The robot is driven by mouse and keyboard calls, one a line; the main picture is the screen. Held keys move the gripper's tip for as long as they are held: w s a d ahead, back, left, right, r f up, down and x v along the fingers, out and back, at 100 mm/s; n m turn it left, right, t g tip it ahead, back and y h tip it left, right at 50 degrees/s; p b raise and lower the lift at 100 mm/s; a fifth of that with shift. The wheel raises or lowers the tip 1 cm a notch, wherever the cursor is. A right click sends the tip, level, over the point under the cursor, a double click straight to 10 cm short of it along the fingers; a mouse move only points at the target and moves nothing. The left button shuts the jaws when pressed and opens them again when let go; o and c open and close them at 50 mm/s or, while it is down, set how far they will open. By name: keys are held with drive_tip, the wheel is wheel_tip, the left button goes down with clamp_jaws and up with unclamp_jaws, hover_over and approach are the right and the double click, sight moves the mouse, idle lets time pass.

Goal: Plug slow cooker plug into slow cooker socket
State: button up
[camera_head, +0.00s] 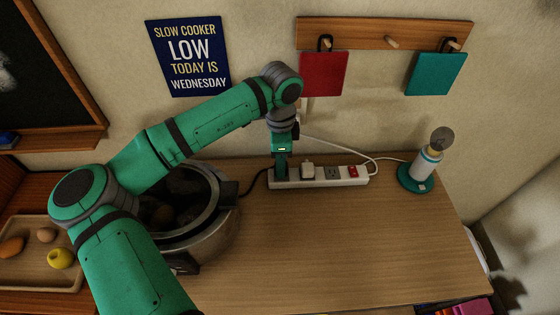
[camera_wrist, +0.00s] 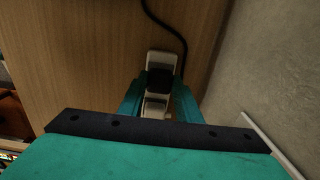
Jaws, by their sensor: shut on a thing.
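The power strip (camera_head: 320,183) is white and lies along the back of the wooden counter; its end also shows in the wrist view (camera_wrist: 161,59). My gripper (camera_head: 281,172) points down at the strip's left end, its teal fingers shut on the black slow cooker plug (camera_wrist: 159,83). In the wrist view the plug sits over the strip, between the fingertips. I cannot tell whether its prongs are fully in the socket, as the plug and fingers hide it. A black cord (camera_head: 254,181) runs from the slow cooker (camera_head: 211,242) to the strip's left end.
A white plug (camera_head: 308,171) fills the neighbouring outlet. Right of it are an outlet (camera_head: 333,173) with nothing in it and a red switch (camera_head: 353,171). A teal-based lamp (camera_head: 417,178) stands at right. A tray (camera_head: 40,279) of food is at left. The counter's front right is clear.

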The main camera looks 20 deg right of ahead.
drive_tip(key=shift+w+f, duration=0.1)
drive_tip(key=shift+f, duration=0.25)
drive_tip(key=shift+f, duration=0.15)
drive_tip(key=shift+s, duration=0.2)
drive_tip(key=shift+f, duration=0.2)
drive_tip(key=o, duration=1.1)
drive_tip(key=shift+w, duration=0.1)
drive_tip(key=shift+c, duration=0.2)
drive_tip(key=shift+r, duration=0.1)
wheel_tip(320, 180, up, 11)
